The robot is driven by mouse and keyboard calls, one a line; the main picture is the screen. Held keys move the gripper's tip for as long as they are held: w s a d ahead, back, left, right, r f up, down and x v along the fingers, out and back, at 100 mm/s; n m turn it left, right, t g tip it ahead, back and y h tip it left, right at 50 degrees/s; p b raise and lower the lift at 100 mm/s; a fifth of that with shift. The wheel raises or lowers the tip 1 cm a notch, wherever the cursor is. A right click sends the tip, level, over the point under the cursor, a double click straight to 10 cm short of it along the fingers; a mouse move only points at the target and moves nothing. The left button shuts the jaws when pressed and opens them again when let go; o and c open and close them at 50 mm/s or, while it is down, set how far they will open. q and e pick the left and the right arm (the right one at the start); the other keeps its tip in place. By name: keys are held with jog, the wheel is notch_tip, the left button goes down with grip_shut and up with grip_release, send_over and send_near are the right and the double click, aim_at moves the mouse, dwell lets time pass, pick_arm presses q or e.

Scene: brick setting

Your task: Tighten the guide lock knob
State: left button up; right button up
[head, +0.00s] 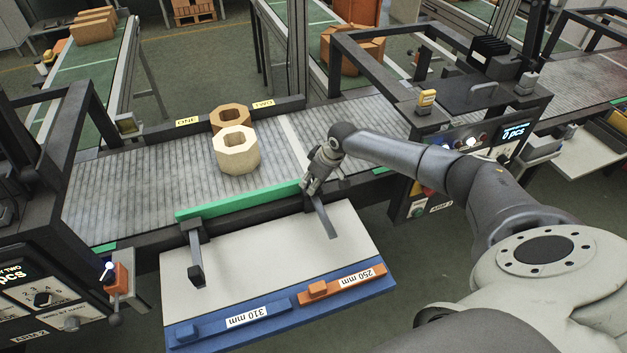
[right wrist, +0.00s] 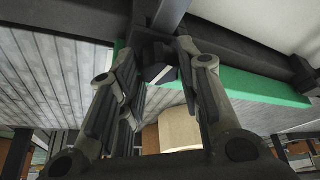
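A green guide rail (head: 238,201) runs along the near side of the roller conveyor, held by two dark brackets. The lock knob (right wrist: 158,68) is dark with a pale mark and sits by the rail's right end; in the head view my gripper hides it. My right gripper (head: 314,184) reaches down over this right bracket. In the right wrist view its two fingers (right wrist: 158,55) stand on either side of the knob and appear to press on it. My left gripper is not in view.
Two hollow octagonal blocks, one brown (head: 231,113) and one cream (head: 236,152), stand on the conveyor (head: 120,187) behind the rail. A pale board (head: 262,258) in front carries blue 310 mm (head: 205,329) and orange 250 mm (head: 340,288) gauges. Dark machine frames stand left and right.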

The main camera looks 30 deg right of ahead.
jog(key=shift+c, duration=0.9)
jog(key=m+p, duration=0.1)
jog(key=p, duration=0.1)
jog(key=shift+r+m+h+p, duration=0.2)
jog(key=shift+m+h+p, duration=0.1)
jog(key=shift+m+p, duration=0.1)
jog(key=shift+f+m+h+p, duration=0.15)
jog(key=shift+m+h+p, duration=0.15)
jog(key=shift+m+p, duration=0.25)
jog(key=o, duration=1)
